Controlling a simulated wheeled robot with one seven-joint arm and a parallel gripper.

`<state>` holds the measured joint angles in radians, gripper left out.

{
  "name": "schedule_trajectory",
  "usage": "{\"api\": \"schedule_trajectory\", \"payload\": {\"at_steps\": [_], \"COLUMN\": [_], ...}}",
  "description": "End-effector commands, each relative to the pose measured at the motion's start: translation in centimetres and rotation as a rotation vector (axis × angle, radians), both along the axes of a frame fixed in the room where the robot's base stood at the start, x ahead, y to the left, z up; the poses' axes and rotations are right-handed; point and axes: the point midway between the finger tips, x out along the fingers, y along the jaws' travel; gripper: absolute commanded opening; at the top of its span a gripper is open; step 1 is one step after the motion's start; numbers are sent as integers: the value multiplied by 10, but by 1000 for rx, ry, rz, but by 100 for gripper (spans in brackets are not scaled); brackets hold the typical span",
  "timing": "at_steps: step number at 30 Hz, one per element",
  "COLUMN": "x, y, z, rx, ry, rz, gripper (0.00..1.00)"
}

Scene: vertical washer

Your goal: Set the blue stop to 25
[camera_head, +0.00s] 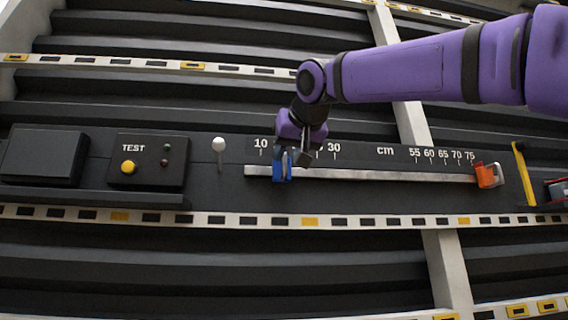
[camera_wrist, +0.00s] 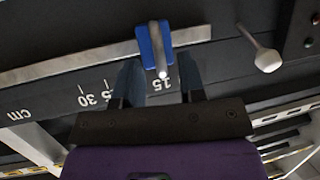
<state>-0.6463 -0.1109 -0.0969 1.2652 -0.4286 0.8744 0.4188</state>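The blue stop (camera_head: 282,170) sits on the pale metal rail (camera_head: 380,177), near its left end in the head view. In the wrist view, where the scale is upside down, the blue stop (camera_wrist: 155,46) has a white-tipped lower end beside the 15 mark. The 25 and 30 marks (camera_wrist: 97,98) lie to its left there. My gripper (camera_wrist: 160,62) is open, with one finger on each side of the stop's lower end and visible gaps to both. In the head view my gripper (camera_head: 296,154) hides the numbers between 10 and 30.
An orange stop (camera_head: 488,175) sits at the rail's right end, near the 75 mark. A white knob (camera_head: 218,145) sticks out left of the scale, beside a TEST box (camera_head: 146,160) with a yellow button. The rail between the blue and orange stops is clear.

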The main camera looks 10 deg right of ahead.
Motion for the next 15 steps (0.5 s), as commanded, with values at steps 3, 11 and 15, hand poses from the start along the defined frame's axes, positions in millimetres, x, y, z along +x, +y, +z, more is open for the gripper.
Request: {"api": "schedule_trajectory", "payload": {"at_steps": [3,11,15], "x": [16,32,33], "y": [3,6,7], "z": [-7,-14,-14], "rx": [-1,-1,-1], "ry": [2,1,0], "rz": [-1,-1,-1], "gripper": [37,37,37]}}
